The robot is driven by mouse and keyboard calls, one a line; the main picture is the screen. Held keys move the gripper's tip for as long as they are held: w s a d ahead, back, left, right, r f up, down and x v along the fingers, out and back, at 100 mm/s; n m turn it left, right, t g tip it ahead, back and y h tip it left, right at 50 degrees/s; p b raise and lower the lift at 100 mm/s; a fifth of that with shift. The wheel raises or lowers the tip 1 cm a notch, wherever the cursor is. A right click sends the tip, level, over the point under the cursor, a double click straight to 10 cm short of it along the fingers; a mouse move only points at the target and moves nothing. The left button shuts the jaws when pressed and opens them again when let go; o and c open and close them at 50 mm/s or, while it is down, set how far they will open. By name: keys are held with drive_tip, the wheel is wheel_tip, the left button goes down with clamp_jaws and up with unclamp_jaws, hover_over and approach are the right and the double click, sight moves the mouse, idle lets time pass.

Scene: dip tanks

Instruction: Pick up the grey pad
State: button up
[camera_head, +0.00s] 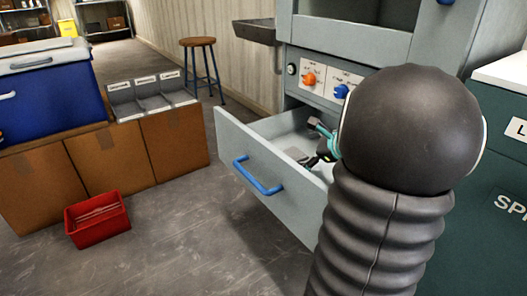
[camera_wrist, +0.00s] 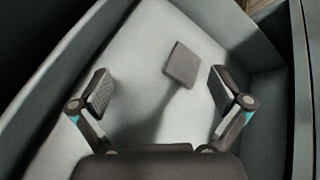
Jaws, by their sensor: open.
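The grey pad (camera_wrist: 182,64) is a small flat square lying on the pale floor of the open drawer (camera_head: 262,164). In the wrist view it lies beyond my gripper (camera_wrist: 160,91), a little right of the middle between the fingertips. My gripper is open, with nothing between its fingers, and the pad is apart from both. In the head view my gripper (camera_head: 318,142) is inside the drawer, partly hidden by my dark arm.
The drawer walls (camera_wrist: 57,78) rise around my gripper. The drawer front has a blue handle (camera_head: 258,177). Orange (camera_head: 309,79) and blue (camera_head: 341,91) knobs sit above. A red bin (camera_head: 97,219) stands on the floor at left, with clear floor between.

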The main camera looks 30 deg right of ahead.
drive_tip(key=d+f+m, duration=0.1)
drive_tip(key=d+m, duration=0.1)
drive_tip(key=s+d+f+m+t, duration=0.1)
drive_tip(key=d+f+m, duration=0.1)
drive_tip(key=d+m, duration=0.1)
drive_tip(key=d+f+m+t+h+b, duration=0.1)
drive_tip(key=d+m, duration=0.1)
drive_tip(key=m, duration=0.1)
drive_tip(key=shift+s+d+f, duration=0.15)
drive_tip(key=shift+s+f, duration=0.1)
drive_tip(key=shift+f, duration=0.05)
drive_tip(key=shift+w+f, duration=0.2)
drive_tip(key=shift+w, duration=0.15)
drive_tip(key=b, duration=0.1)
approach(294, 154)
drive_tip(key=x, duration=0.3)
drive_tip(key=shift+w, duration=0.25)
drive_tip(key=shift+b+x, duration=0.3)
drive_tip(key=shift+x, duration=2.25)
drive_tip(key=shift+f, duration=0.1)
drive_tip(key=c, duration=0.8)
